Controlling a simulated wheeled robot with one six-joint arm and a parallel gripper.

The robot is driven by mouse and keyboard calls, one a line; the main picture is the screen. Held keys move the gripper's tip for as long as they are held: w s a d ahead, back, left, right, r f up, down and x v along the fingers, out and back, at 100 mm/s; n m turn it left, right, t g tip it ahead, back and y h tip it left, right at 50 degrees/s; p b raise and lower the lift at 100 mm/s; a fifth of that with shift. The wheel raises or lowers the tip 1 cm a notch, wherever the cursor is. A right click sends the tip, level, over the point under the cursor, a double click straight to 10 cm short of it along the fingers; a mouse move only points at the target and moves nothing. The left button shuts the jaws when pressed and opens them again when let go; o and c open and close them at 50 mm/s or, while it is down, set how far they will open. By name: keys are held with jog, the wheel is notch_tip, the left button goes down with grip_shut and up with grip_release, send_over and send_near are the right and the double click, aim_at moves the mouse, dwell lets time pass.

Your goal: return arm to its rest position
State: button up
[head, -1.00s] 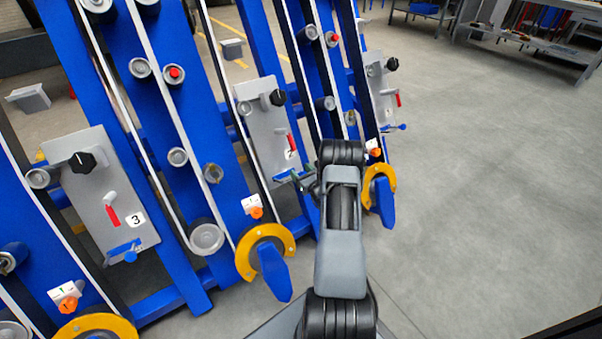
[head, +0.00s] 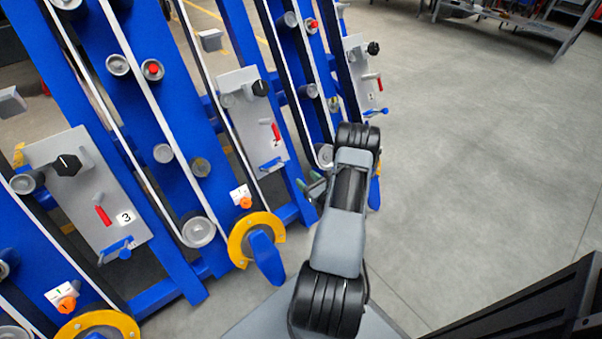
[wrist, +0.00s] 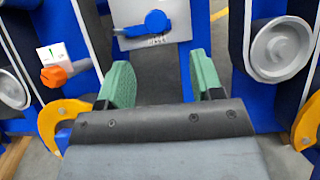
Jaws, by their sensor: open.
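My gripper (wrist: 163,88) shows in the wrist view with two green fingers held wide apart and nothing between them. In the head view my gripper (head: 314,186) is small and partly hidden behind my grey and black arm. It is in front of the blue chassis (head: 180,190), to the right of the middle grey panel (head: 245,122). In the wrist view a grey panel with a blue handle (wrist: 155,24) lies beyond the fingertips, apart from them.
Yellow rings with blue levers (head: 262,245) stick out low along the chassis. Grey rollers (head: 198,231), orange knobs (head: 66,302) and a panel marked 3 (head: 85,195) are at left. Open grey floor (head: 480,170) lies at right. A workbench (head: 510,20) stands far back.

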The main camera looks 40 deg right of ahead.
jog(key=shift+s, duration=0.45)
dwell(0.3)
